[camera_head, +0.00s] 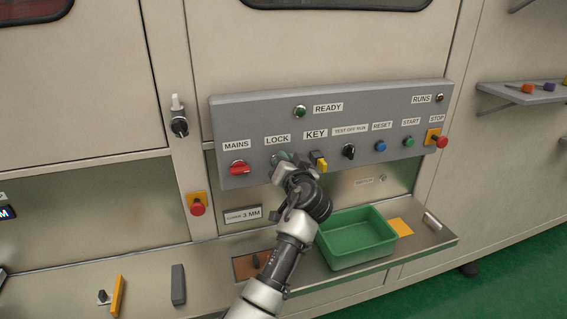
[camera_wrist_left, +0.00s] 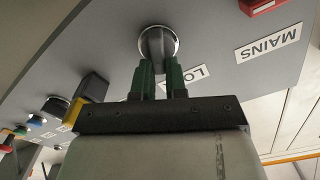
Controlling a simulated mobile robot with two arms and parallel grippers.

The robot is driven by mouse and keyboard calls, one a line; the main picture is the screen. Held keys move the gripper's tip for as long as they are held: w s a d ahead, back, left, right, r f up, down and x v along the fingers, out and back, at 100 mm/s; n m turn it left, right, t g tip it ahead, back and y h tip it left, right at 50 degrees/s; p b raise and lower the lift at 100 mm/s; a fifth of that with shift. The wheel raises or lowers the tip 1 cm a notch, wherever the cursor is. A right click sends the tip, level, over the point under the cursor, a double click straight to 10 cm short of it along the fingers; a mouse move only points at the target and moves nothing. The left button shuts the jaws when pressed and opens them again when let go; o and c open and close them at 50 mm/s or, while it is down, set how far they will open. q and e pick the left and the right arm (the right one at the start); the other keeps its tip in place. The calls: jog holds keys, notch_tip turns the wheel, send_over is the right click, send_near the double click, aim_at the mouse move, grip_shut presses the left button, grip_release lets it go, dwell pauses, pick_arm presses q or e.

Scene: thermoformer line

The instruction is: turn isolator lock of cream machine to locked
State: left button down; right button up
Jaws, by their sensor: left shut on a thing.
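The grey control panel (camera_head: 375,115) on the cream machine carries the isolator lock under the LOCK label (camera_head: 277,140). In the left wrist view the lock shows as a dark knob (camera_wrist_left: 157,47) in a round silver collar. My left gripper (camera_head: 284,162) is at the lock in the head view and covers most of it. In the left wrist view its green fingers (camera_wrist_left: 158,78) are shut on the knob. The fingers and the tilted view leave it unclear which way the knob points. My right gripper is not in view.
The red MAINS switch (camera_head: 239,168) is just left of the lock, and the yellow KEY switch (camera_head: 318,161) just right. Further right are the black test-run knob (camera_head: 349,151) and several buttons. A green tray (camera_head: 357,240) stands on the ledge below my wrist.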

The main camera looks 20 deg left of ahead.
pick_arm(q)
jog(key=shift+w+d+f+m+p, duration=0.2)
jog(key=shift+m+p, duration=0.4)
jog(key=shift+m, duration=1.5)
jog(key=shift+w+d+f+m+p, duration=0.1)
jog(key=shift+f+m+p, duration=0.35)
jog(key=shift+m, duration=1.65)
jog(key=shift+w+d+f+m+p, duration=0.1)
jog(key=shift+m+p, duration=0.65)
jog(key=shift+m, duration=1.35)
jog(key=c, duration=1.2)
grip_release()
jog(key=shift+f, duration=0.1)
jog(key=shift+o, duration=0.2)
jog(key=shift+s, duration=0.1)
